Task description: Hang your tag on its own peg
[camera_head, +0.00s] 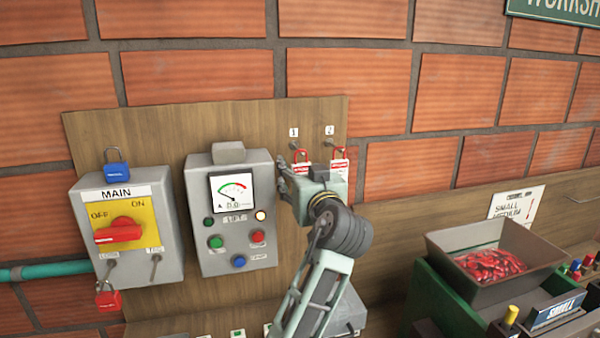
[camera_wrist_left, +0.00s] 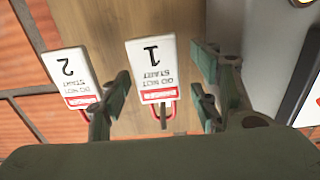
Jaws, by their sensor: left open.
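The white tag marked 1 (camera_wrist_left: 152,62) has a red loop and hangs upside down in the left wrist view. A dark peg shows within its loop. The tag marked 2 (camera_wrist_left: 68,72) is beside it. In the head view, tag 1 (camera_head: 301,167) and tag 2 (camera_head: 340,166) are below the number plates 1 (camera_head: 294,132) and 2 (camera_head: 329,130) on the wooden board. My left gripper (camera_head: 290,163) is open in front of the board. In the left wrist view, its fingers (camera_wrist_left: 160,105) are on either side of tag 1's loop. Contact cannot be told.
A grey meter box (camera_head: 232,245) with buttons is just left of my gripper. The MAIN switch box (camera_head: 160,260) is further left, with a blue padlock (camera_head: 117,172) above and a red padlock (camera_head: 108,299) below. A bin (camera_head: 445,245) of red pieces is at right.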

